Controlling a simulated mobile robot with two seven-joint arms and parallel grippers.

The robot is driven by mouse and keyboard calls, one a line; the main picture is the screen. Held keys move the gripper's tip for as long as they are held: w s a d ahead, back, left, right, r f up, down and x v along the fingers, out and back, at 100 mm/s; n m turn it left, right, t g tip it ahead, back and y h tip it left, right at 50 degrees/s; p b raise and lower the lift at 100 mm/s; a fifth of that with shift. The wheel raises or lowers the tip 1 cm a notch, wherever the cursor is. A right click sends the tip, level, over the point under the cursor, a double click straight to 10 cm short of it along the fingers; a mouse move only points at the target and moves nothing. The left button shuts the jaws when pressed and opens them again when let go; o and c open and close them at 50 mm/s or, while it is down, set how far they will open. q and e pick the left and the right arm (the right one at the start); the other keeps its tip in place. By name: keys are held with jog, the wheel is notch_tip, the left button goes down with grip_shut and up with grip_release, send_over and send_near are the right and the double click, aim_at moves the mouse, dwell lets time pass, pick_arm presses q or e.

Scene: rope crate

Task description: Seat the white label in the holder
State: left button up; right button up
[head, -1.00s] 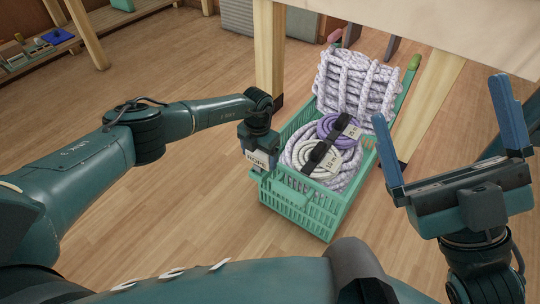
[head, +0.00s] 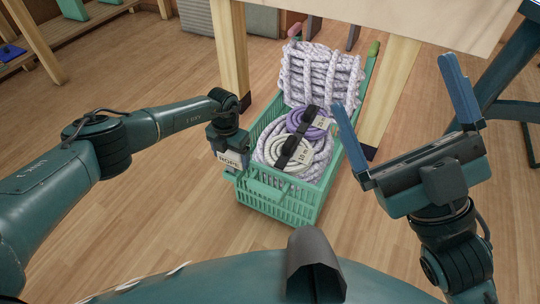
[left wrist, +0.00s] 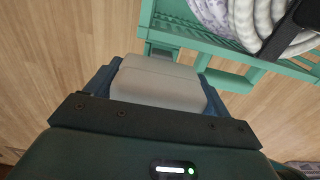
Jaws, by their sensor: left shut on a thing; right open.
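The white label (head: 230,160), printed ROPE, is held in my left gripper (head: 228,153) beside the left side of the green crate (head: 275,203). In the left wrist view the pale label (left wrist: 158,82) lies between the two blue fingers, shut on it. A green frame-like part of the crate (left wrist: 232,80), possibly the holder, shows just beyond and right of the label. Whether the label touches it is unclear. My right gripper (head: 392,84) is open and empty, fingers up, to the right of the crate.
The floor (head: 150,205) in front is clear.

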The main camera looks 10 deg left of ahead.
pick_arm(q)
jog(key=shift+f, duration=1.3)
dwell(1.3)
jog(key=o, duration=1.1)
jog(key=shift+r, duration=0.1)
jog(key=shift+r, duration=0.3)
notch_tip(320, 180, up, 11)
jog(key=p, duration=0.7)
jog(key=shift+r, duration=0.1)
jog(key=shift+r+p, duration=0.3)
jog(key=shift+r, duration=0.3)
pick_arm(e)
notch_tip(320, 180, down, 8)
jog(key=m+g+h, duration=0.2)
jog(key=m+h, duration=0.5)
jog(key=shift+s+a+m+h, duration=0.2)
jog(key=shift+a+m+h, duration=0.1)
jog(key=shift+m+h, duration=0.1)
